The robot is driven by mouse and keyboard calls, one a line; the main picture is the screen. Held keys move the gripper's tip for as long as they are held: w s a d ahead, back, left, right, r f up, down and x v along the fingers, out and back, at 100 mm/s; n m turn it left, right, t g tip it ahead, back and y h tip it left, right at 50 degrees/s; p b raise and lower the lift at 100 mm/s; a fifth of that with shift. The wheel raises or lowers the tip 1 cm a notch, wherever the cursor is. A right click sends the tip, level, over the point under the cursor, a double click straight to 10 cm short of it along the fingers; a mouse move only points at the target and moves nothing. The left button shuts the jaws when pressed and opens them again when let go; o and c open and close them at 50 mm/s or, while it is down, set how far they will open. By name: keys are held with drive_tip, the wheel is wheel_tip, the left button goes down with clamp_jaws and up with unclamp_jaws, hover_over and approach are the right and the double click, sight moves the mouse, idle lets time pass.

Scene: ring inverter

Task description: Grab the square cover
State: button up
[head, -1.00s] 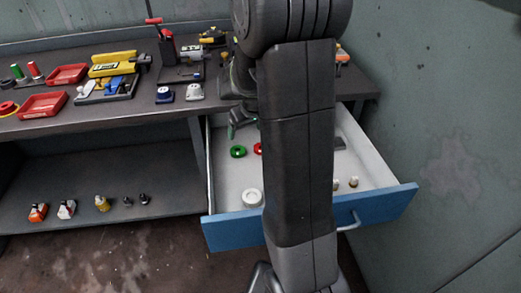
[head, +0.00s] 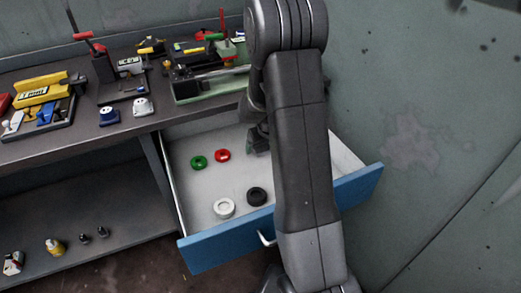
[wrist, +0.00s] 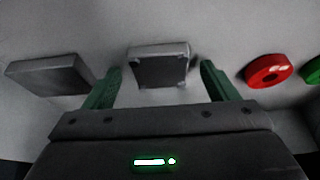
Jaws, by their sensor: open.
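In the wrist view, a grey square cover (wrist: 158,66) with small nubs at its corners lies on the drawer floor, ahead of my gripper (wrist: 160,72). Its green fingers are open and stand apart to the left and right of the cover. I cannot tell how far the fingertips are above the floor. A second flat grey piece (wrist: 50,75) lies left of the left finger. In the head view, my gripper (head: 258,141) is low over the drawer, partly behind my arm, and my arm hides the cover.
The open drawer (head: 190,253) has a blue front. It holds a red ring (head: 223,155), a green ring (head: 199,162), a white ring (head: 224,208) and a black ring (head: 257,196). The bench (head: 75,145) with tools stands left and behind.

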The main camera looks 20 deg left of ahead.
drive_tip(key=shift+f, duration=0.1)
drive_tip(key=c, duration=1.2)
drive_tip(key=shift+o, duration=0.2)
